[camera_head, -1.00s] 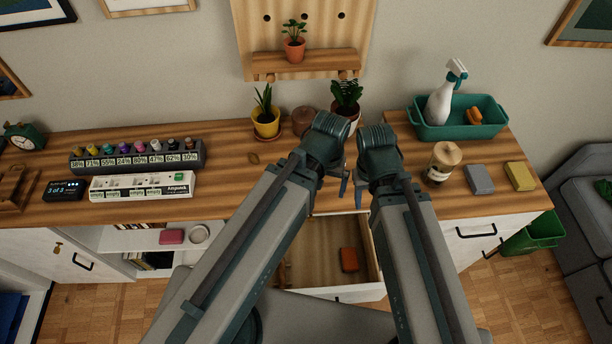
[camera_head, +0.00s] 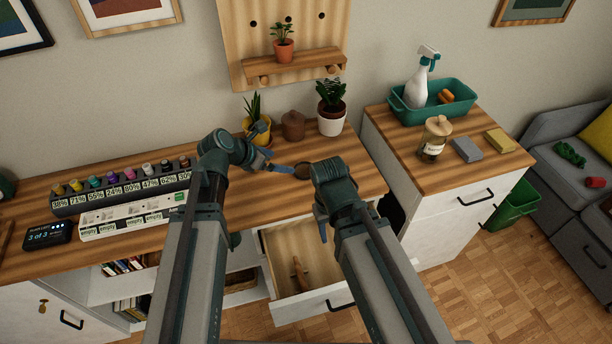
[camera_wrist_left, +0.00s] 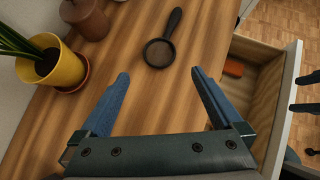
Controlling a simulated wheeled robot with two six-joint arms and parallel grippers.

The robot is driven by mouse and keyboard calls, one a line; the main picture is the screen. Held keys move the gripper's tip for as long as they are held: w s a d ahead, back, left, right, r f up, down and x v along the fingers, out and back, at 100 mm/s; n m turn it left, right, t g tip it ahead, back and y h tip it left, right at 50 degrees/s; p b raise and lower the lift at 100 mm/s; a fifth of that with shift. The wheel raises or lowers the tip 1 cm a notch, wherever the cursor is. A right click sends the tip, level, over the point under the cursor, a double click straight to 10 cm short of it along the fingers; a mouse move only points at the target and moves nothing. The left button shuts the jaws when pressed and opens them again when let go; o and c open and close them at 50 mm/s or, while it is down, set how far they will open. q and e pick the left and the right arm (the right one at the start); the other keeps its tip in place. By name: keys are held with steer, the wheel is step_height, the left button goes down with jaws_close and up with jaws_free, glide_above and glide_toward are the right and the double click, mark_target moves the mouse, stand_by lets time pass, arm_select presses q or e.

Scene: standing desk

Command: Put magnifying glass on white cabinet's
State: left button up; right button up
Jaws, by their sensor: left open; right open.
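The magnifying glass (camera_wrist_left: 159,52) lies flat on the wooden desk top, its round dark-rimmed lens toward my left gripper and its black handle pointing away. In the head view its lens (camera_head: 302,171) shows between my two grippers; its handle is mostly hidden. My left gripper (camera_wrist_left: 160,76) is open and empty, with the lens just beyond and between its blue fingertips, not touching. The white cabinet (camera_head: 437,220) with a wooden top stands right of the desk.
The cabinet top holds a green tray (camera_head: 466,115) with a spray bottle, a jar (camera_head: 434,139) and two sponges. An open drawer (camera_head: 335,297) juts out below the desk edge. Potted plants and a brown pot (camera_head: 293,126) stand behind the glass.

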arm_select(q)
steer(key=b, duration=0.6)
glide_toward(306, 169)
steer(key=shift+x, duration=1.15)
steer(key=shift+w+d+r, duration=0.1)
steer(key=shift+w+d, duration=0.05)
steer(key=b+x, duration=0.2)
steer(key=x, duration=0.1)
steer(key=b+x, duration=0.2)
steer(key=shift+a+f, duration=0.25)
steer(key=shift+a, duration=0.05)
steer(key=shift+d+f, duration=0.1)
steer(key=shift+d, duration=0.05)
steer(key=c, duration=1.3)
steer(key=shift+o, duration=0.2)
steer(key=shift+r, duration=0.25)
